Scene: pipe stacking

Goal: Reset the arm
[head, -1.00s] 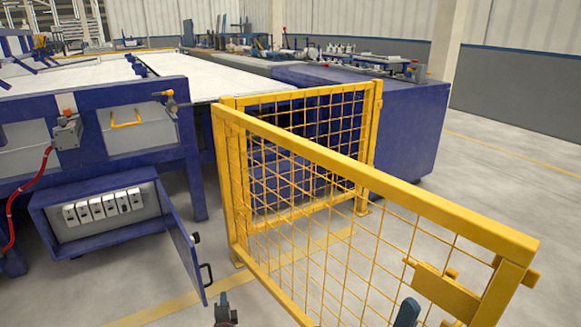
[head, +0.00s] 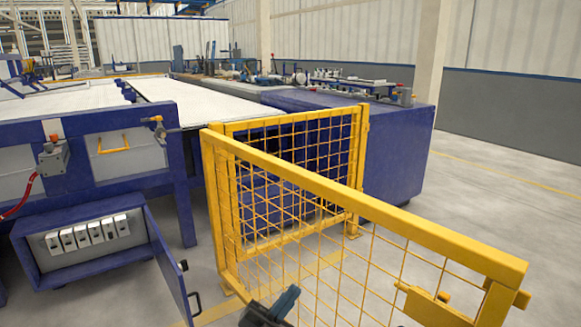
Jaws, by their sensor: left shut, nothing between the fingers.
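My left gripper (head: 272,307) shows at the bottom edge of the head view, left of centre. It is a small dark and blue-grey shape, partly cut off by the frame. It is shut and nothing shows in its grip. It appears in front of the lower part of the yellow mesh fence (head: 376,211). I cannot tell its distance from the fence. My right gripper is not in view. No loose pipe can be made out near the gripper.
A blue machine frame (head: 182,190) with a white bed (head: 195,100) stands at left. Below it is an open blue switch box (head: 85,262) with its door (head: 170,262) swung out. A blue bench (head: 398,150) stands behind the fence. Grey floor (head: 490,220) is clear at right.

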